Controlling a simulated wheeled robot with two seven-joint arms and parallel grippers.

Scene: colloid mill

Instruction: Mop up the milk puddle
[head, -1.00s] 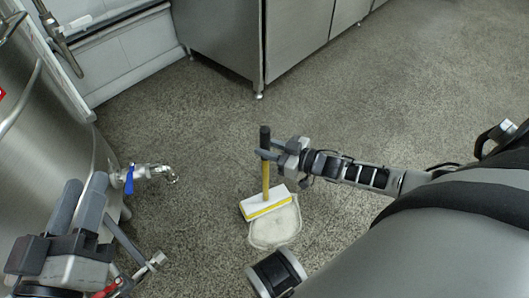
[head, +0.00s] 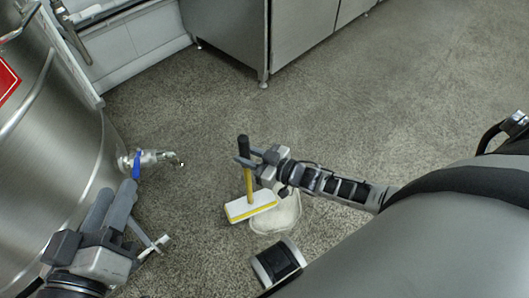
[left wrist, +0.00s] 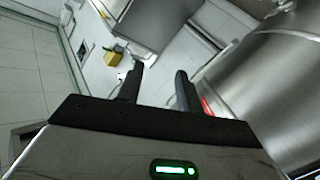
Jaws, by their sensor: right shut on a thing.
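The mop (head: 251,206) has a flat white head with a yellow stripe, a yellow handle and a black top. My right gripper (head: 258,160) is shut on its handle near the top, and the handle stands nearly upright. The milk puddle (head: 280,214) is a pale round patch on the floor. The mop head overlaps its left edge; whether it presses on the floor is hard to tell. My left gripper (head: 117,205) is empty, left of the mop; in the left wrist view its fingers (left wrist: 157,85) stand apart.
A steel tank (head: 60,150) with a blue-handled tap (head: 138,165) stands at the left, close to my left gripper. Steel cabinets (head: 228,38) stand at the back. The floor to the right and behind the mop is clear.

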